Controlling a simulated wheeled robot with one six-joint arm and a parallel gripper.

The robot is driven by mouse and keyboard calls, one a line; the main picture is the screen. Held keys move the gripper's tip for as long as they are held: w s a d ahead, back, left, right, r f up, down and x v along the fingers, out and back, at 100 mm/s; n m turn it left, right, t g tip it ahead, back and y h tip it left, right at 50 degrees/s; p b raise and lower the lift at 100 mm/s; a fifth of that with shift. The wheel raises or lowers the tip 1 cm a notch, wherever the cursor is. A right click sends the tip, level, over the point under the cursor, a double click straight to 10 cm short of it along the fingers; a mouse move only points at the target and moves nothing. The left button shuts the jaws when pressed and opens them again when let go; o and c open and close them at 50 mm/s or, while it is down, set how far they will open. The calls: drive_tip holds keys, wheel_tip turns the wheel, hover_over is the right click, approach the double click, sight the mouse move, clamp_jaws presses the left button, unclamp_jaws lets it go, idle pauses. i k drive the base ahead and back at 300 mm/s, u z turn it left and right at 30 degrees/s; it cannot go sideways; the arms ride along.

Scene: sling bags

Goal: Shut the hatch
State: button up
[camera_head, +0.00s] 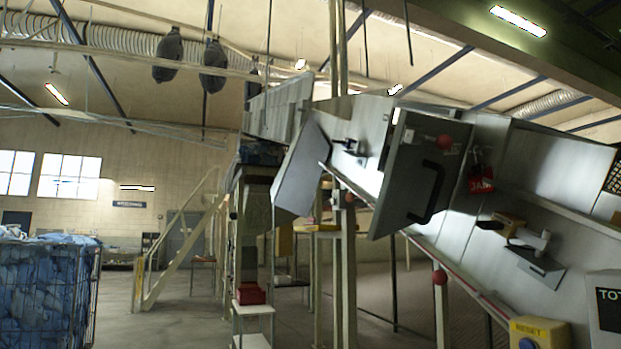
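A grey hatch door (407,165) with a black bow handle (428,196) stands swung out from the side of a sloping metal chute (545,165). Its near face is turned towards me, and its edge stands away from the chute wall. A second plain grey panel (300,172) sticks out further along the chute to the left; I cannot tell whether it is a hatch as well. A small black fitting (350,147) sits on the wall between the two panels. My gripper does not show in this view.
A red JAM tag (481,182) hangs right of the hatch. A blue-filled wire cage (45,290) is at left. Open floor (165,310) lies between cage and chute supports.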

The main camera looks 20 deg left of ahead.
sight(419, 180)
drive_tip(key=u, duration=0.35)
drive_tip(key=i, duration=1)
